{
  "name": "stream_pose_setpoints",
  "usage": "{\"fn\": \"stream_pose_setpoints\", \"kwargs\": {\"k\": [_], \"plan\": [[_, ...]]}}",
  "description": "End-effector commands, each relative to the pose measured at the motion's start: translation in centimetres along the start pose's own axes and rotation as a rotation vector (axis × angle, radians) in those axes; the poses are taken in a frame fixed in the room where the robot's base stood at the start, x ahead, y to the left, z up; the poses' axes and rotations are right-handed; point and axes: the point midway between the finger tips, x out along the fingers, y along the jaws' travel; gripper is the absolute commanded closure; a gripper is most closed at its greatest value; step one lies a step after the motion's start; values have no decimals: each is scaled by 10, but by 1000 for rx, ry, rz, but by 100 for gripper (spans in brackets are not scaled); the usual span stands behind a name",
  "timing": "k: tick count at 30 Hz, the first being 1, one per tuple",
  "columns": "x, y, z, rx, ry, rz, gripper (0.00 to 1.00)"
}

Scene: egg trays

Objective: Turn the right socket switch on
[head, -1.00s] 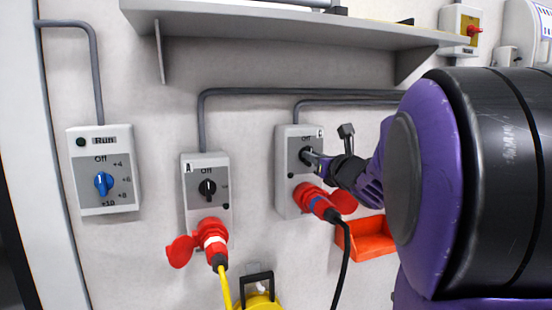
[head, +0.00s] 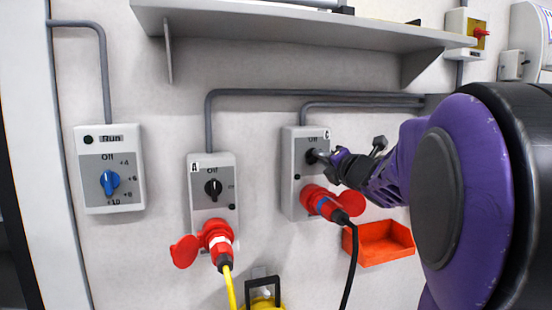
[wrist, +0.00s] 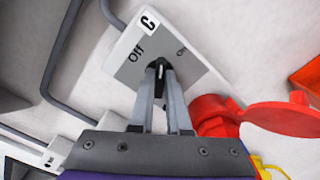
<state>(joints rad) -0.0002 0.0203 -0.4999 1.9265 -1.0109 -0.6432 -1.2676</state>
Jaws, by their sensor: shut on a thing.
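The right socket box (head: 292,200) is grey-white with a C label and hangs on the wall. Its black rotary switch (head: 311,156) sits under the word Off; the wrist view shows Off and On marks on its plate (wrist: 129,73). My gripper (head: 322,157) reaches it from the right. In the wrist view both fingers (wrist: 161,74) are closed around the black switch (wrist: 160,68). The fingers hide much of the knob, so I cannot tell its exact angle. A red plug (head: 325,204) with a black cable sits in the socket below.
The left socket box A (head: 201,210) has a black switch and a red plug with a yellow cable. A Run box (head: 90,170) with a blue dial hangs farther left. A grey shelf (head: 290,27) is above; an orange bin (head: 378,250) is at lower right.

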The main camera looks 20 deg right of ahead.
Motion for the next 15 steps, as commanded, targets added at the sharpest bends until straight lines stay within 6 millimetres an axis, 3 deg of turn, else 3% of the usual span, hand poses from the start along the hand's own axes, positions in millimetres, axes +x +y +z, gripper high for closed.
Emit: {"fn": "stream_pose_setpoints", "kwargs": {"k": [15], "plan": [[0, -1, 1, 445, 0, 2, 100]]}}
